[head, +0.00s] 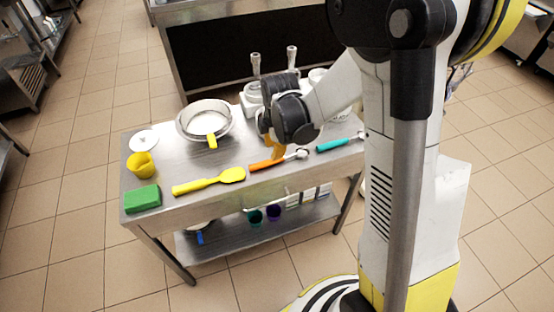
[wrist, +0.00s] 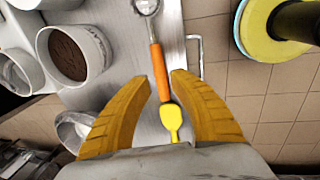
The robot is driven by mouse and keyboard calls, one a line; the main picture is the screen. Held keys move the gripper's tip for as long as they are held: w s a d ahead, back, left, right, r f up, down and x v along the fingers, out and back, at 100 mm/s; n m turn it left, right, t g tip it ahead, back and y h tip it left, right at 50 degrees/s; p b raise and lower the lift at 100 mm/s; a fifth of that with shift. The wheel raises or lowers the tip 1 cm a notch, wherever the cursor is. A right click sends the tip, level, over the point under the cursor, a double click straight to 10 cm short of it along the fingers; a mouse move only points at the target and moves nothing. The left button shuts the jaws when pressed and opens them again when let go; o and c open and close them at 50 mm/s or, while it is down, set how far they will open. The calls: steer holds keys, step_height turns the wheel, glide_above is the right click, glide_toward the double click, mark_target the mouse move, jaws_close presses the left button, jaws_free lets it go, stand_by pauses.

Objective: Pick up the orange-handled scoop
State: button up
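The orange-handled scoop (head: 262,165) lies near the front edge of the steel table, its metal bowl toward the right. In the wrist view its orange handle (wrist: 159,68) runs between my two yellow fingers, with the metal bowl beyond them. My gripper (wrist: 161,78) is open, with a gap on each side of the handle. In the head view my gripper (head: 277,152) points down over the scoop, partly covering it. How far the fingertips are above the tabletop is hard to tell.
A yellow spatula (head: 209,182) lies left of the scoop and a teal-handled scoop (head: 338,142) lies right. A steel bowl (head: 190,121), yellow cup (head: 141,165) and green block (head: 142,199) stand further left. White containers, one with brown contents (wrist: 77,56), stand close to the gripper.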

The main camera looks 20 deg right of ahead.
mark_target(272, 161)
steer(key=f+b, duration=0.1)
steer(key=f, duration=0.1)
steer(key=w+f+b, duration=0.1)
steer(key=f, duration=0.2)
steer(key=w+f+b, duration=0.1)
steer(key=f, duration=0.2)
steer(key=shift+d+f+b, duration=0.1)
steer(key=shift+f+b, duration=0.05)
steer(key=shift+b, duration=0.2)
steer(key=shift+s, duration=0.1)
jaws_close()
